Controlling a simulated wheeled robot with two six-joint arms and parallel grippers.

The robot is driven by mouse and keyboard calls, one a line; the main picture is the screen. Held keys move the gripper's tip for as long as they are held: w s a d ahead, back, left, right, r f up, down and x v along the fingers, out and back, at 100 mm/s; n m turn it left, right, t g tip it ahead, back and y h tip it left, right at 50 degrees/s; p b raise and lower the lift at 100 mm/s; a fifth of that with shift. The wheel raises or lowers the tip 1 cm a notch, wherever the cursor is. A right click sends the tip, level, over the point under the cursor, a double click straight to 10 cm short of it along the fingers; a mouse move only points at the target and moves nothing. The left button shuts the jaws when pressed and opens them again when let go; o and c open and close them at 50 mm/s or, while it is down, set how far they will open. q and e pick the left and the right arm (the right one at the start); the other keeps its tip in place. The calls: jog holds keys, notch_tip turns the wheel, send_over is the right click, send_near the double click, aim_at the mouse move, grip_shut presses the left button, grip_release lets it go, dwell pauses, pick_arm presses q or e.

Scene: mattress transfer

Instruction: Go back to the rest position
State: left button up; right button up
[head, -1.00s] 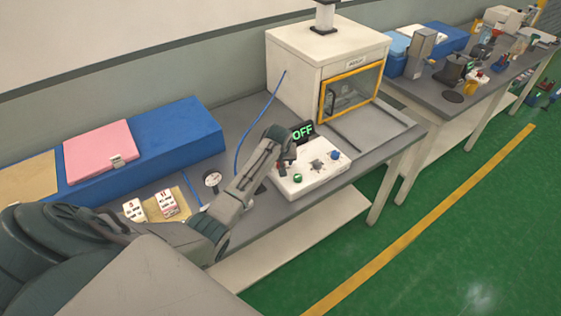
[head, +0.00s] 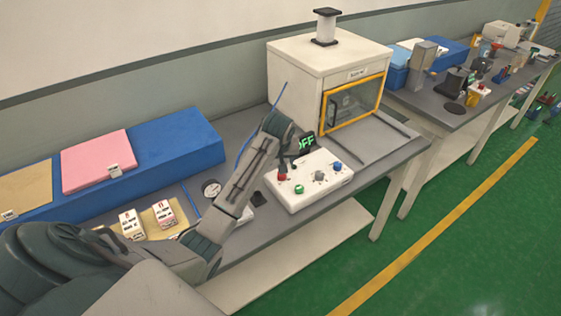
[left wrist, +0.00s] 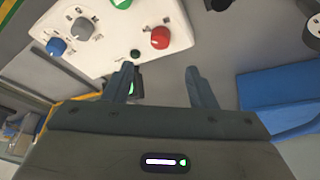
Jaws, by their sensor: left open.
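My left gripper (head: 288,163) is above the back left part of the white control box (head: 310,190) in the head view. In the left wrist view its two fingers (left wrist: 161,82) are apart with nothing held between them. The box has red (left wrist: 160,38), green, grey (left wrist: 82,28) and blue (left wrist: 56,47) knobs. The red knob shows beyond the fingertips in the wrist view. My right gripper is not in view.
A white cabinet (head: 295,80) with a yellow-framed window stands behind the box. A blue case (head: 185,140) with a pink pad (head: 97,160) lies at left. Green floor (head: 440,250) is clear at right.

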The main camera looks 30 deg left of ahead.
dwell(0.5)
pick_arm(q)
jog(key=s+d+f+m, duration=0.2)
jog(key=s+d+f, duration=0.15)
jog(key=s, duration=0.55)
jog(key=s+d+f+m, duration=0.2)
jog(key=s+d, duration=0.2)
jog(key=s, duration=0.5)
jog(key=s+d+f+m, duration=0.2)
jog(key=s+d+f, duration=0.1)
jog(key=s, duration=0.6)
jog(key=s+d+r+m+h, duration=0.1)
jog(key=s+d+r+m, duration=0.15)
jog(key=s, duration=0.85)
notch_tip(320, 180, down, 36)
jog(key=a+g+b, duration=0.2)
jog(key=a+b, duration=0.1)
jog(key=b, duration=0.3)
jog(key=s+f+b, duration=0.2)
jog(key=s+f, duration=0.7)
jog(key=f, duration=0.3)
jog(key=s+f+n+b, duration=0.1)
jog(key=s+f+b, duration=0.2)
jog(key=s+f, duration=0.7)
notch_tip(320, 180, down, 3)
jog(key=shift+a+r+g, duration=0.1)
jog(key=shift+a+g, duration=0.3)
jog(key=shift+a, duration=0.05)
